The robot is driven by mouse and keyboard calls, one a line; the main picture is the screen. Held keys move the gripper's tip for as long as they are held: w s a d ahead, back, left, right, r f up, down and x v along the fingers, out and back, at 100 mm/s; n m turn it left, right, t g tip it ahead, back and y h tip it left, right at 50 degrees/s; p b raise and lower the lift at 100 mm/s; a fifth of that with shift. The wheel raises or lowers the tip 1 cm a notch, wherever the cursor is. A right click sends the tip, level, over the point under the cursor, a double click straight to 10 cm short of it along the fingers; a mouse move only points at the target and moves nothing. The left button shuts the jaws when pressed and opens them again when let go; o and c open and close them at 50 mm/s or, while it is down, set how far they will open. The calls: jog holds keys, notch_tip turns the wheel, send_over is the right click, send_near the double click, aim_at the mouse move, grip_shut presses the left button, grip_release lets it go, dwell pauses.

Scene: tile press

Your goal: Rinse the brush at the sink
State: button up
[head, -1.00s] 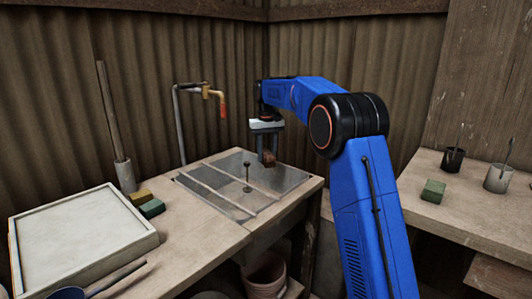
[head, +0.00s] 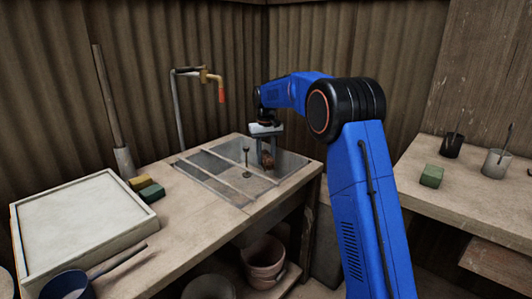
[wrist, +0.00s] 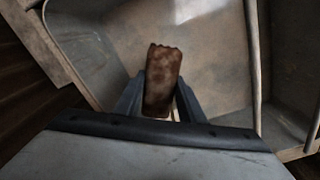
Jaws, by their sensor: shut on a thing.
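My gripper (head: 265,146) is shut on a brown brush (head: 267,161) and holds it low over the right part of the sink. In the wrist view the brush (wrist: 162,80) sits between the two fingers and its ragged far edge points to the basin floor. The metal sink (head: 207,162) is set into the bench, with thin bars across it and an upright stem with a dark knob. I cannot tell whether the brush touches the basin. A pipe tap (head: 207,76) with a red-orange handle stands behind the sink. I cannot see any water running.
A large pale tray (head: 85,220) and a blue pot (head: 68,286) are further left. A bucket (head: 265,262) stands below. A right-hand bench (head: 470,190) holds cups and a green block.

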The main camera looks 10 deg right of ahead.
aim_at(266, 155)
jog(key=shift+f, duration=7.25)
jog(key=shift+r, duration=11.05)
